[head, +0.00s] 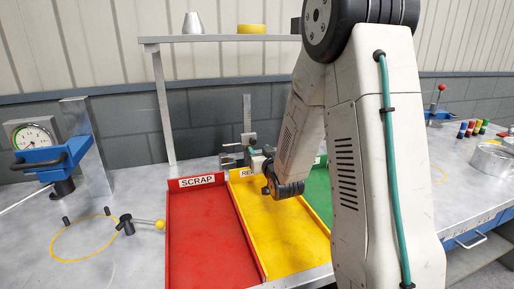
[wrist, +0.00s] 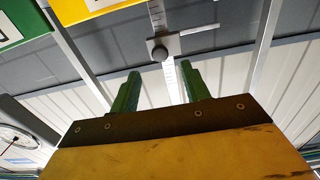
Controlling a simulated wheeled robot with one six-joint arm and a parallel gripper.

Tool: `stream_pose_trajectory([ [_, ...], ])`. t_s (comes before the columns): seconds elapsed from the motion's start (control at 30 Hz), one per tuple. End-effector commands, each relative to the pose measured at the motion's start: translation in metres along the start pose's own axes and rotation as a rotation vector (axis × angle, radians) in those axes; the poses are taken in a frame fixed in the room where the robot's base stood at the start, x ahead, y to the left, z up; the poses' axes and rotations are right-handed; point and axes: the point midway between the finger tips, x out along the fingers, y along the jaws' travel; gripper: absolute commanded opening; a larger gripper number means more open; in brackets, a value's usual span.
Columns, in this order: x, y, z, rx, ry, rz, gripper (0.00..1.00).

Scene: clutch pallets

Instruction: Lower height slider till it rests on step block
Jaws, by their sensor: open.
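A height gauge with an upright metal scale (head: 247,108) stands behind the yellow tray in the head view. Its height slider (head: 248,138) is a grey block low on the scale, partly hidden by my gripper.
A red SCRAP tray (head: 205,235), a yellow tray (head: 285,235) and a green tray (head: 318,190) lie in front of the gauge. A shelf (head: 225,38) is above. A dial gauge on a blue stand (head: 52,160) is at left. My arm hides the centre right.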

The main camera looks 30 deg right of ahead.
Motion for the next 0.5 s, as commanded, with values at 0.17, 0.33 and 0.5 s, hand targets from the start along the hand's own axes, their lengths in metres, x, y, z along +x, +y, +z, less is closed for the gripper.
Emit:
stream_pose_trajectory([
  [0.17, -0.01, 0.0, 0.0, 0.0, -0.001, 0.0, 0.47],
  [0.33, -0.01, 0.0, 0.0, 0.0, -0.001, 0.0, 0.47],
  [0.5, -0.011, 0.009, -0.011, -0.002, 0.02, 0.015, 0.1],
])
